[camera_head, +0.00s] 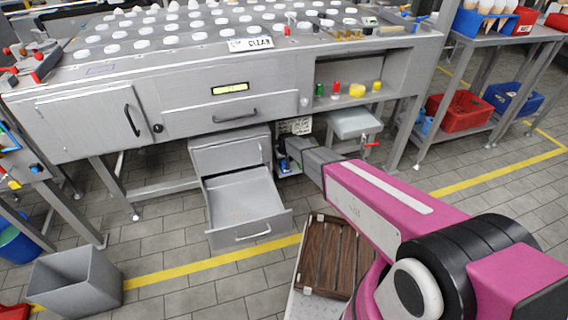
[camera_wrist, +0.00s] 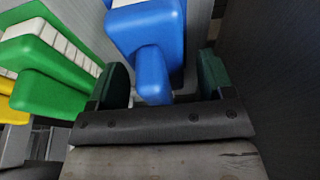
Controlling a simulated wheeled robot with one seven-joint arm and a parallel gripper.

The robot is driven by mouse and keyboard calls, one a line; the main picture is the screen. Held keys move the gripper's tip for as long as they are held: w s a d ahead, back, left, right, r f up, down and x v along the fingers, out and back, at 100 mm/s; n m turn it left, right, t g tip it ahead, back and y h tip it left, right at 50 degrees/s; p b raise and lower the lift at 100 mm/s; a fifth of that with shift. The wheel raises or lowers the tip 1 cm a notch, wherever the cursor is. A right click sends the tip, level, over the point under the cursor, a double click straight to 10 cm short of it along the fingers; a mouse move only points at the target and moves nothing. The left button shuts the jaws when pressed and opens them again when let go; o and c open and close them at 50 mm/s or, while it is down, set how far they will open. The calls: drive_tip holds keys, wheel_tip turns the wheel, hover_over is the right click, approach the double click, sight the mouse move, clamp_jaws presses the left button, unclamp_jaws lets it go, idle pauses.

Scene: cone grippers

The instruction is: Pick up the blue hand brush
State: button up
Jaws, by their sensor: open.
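The blue hand brush (camera_wrist: 150,32) shows at the top middle of the wrist view, with its handle pointing down toward my gripper. My gripper (camera_wrist: 163,78) is open, with one dark green finger on each side of the brush handle. The handle lies between the fingers; I cannot tell whether either finger touches it. In the head view my arm reaches under the workbench, and the gripper is mostly hidden there. A small blue patch (camera_head: 284,164) shows at the arm's end, too small to identify surely.
In the wrist view a green brush (camera_wrist: 45,75) with white bristles is close on the left, with a yellow one (camera_wrist: 10,108) beyond. A dark surface (camera_wrist: 275,65) stands close on the right. In the head view an open drawer (camera_head: 250,236) is left of my arm, below the workbench (camera_head: 190,75).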

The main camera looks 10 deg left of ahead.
drive_tip(key=c, duration=1)
drive_tip(key=shift+c, duration=0.2)
drive_tip(key=shift+r, duration=0.15)
drive_tip(key=shift+r, duration=0.65)
wheel_tip(320, 180, up, 2)
drive_tip(key=shift+r, duration=0.1)
drive_tip(key=s+d, duration=0.4)
drive_tip(key=s, duration=0.3)
drive_tip(key=s+d, duration=0.5)
drive_tip(key=s, duration=0.3)
drive_tip(key=shift+s+d, duration=0.15)
drive_tip(key=shift+s, duration=0.05)
drive_tip(key=shift+o, duration=0.8)
drive_tip(key=shift+c, duration=0.2)
